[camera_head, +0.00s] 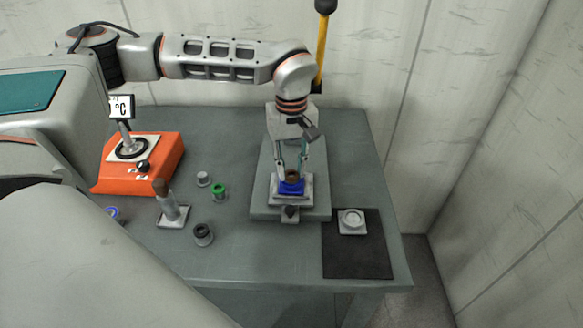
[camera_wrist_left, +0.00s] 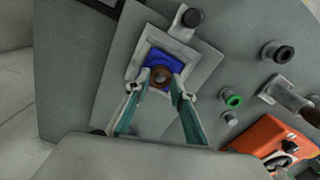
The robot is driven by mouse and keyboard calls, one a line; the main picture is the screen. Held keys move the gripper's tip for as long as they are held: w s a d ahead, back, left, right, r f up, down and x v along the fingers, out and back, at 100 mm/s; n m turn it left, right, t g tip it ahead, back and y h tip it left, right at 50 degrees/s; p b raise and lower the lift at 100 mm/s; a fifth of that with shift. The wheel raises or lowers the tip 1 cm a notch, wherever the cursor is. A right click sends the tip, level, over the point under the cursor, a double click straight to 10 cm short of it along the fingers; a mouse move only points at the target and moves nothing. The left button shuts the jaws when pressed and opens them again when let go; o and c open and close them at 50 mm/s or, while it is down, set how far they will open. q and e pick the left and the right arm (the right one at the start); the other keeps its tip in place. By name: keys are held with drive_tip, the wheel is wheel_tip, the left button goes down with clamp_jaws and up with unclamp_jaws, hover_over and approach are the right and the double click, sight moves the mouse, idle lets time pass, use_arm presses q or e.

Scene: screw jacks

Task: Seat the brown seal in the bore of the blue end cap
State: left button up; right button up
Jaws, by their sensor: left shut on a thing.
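The blue end cap (camera_head: 291,189) sits in a light square fixture (camera_head: 306,196) on a grey plate; the cap also shows in the left wrist view (camera_wrist_left: 155,60). The brown seal (camera_head: 292,176) is a ring at the top of the cap, over its bore; it also shows in the left wrist view (camera_wrist_left: 160,76). My left gripper (camera_head: 291,172) points down from above, shut on the seal, with a fingertip on either side of it. The seal and fingertips hide the bore, so I cannot tell how deep the seal sits. My right gripper is not in view.
Left of the plate are a green ring (camera_head: 219,190), a grey ring (camera_head: 203,178), a dark ring (camera_head: 203,233) and a brown-topped tool on a stand (camera_head: 168,205). An orange device (camera_head: 167,158) stands further left. A black mat (camera_head: 357,258) with a pale round part (camera_head: 351,220) lies right.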

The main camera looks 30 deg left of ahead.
sight(291, 175)
use_arm(q)
drive_tip(key=shift+f, duration=0.35)
drive_tip(key=shift+f, duration=0.15)
drive_tip(key=shift+f, duration=0.1)
drive_tip(key=shift+s+f, duration=0.25)
drive_tip(key=shift+f, duration=0.15)
drive_tip(key=o, duration=0.5)
drive_tip(key=shift+o, duration=1.1)
drive_tip(key=shift+f, duration=0.1)
drive_tip(key=shift+w+f, duration=0.1)
